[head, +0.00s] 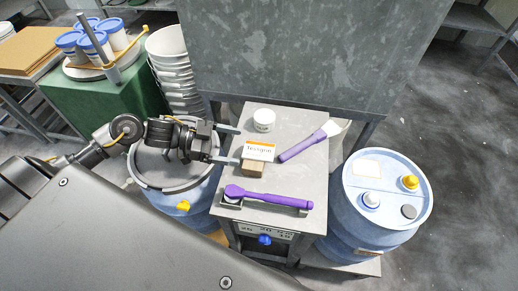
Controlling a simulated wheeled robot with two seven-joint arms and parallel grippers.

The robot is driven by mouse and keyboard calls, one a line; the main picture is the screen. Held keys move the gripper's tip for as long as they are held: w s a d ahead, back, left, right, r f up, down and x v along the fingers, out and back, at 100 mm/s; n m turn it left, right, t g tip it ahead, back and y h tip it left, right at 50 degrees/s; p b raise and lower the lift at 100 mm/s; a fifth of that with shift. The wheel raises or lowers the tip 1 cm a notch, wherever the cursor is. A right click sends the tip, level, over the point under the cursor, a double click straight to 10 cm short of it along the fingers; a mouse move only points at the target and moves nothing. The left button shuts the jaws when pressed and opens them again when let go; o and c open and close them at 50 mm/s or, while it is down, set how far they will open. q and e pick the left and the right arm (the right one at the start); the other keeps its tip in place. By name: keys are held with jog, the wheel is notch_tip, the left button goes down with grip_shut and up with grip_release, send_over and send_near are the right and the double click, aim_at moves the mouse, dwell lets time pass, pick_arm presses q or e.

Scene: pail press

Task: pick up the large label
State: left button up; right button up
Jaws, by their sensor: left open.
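The large label (259,150) is a white card with an orange top band and dark print. It leans tilted on a small brown block (252,167) on the small grey table (288,213). My left gripper (232,145) comes in from the left at the table's left edge. Its two fingers are apart, pointing right toward the label, and nothing is between them. The label is just right of the fingertips and looks clear of them. My right gripper is not in this view.
On the table are a white jar (264,120), a scraper with purple handle (305,145) and a purple wrench-like tool (268,198). Blue drums stand left (205,196) and right (385,200). Stacked white buckets (172,70) stand behind my left arm. A grey metal panel (300,50) rises behind the table.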

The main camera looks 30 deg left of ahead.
aim_at(254, 151)
pick_arm(q)
jog(key=shift+w+d, duration=0.2)
jog(key=shift+d, duration=0.25)
jog(key=x, duration=0.4)
jog(key=shift+d+f, duration=0.1)
jog(key=shift+d, duration=0.15)
jog(key=shift+d+f, duration=0.15)
jog(key=shift+d, duration=0.1)
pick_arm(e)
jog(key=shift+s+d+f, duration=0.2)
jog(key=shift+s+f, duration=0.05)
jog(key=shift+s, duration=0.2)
pick_arm(q)
jog(key=shift+f, duration=0.1)
jog(key=c, duration=1.2)
jog(key=shift+o, duration=0.2)
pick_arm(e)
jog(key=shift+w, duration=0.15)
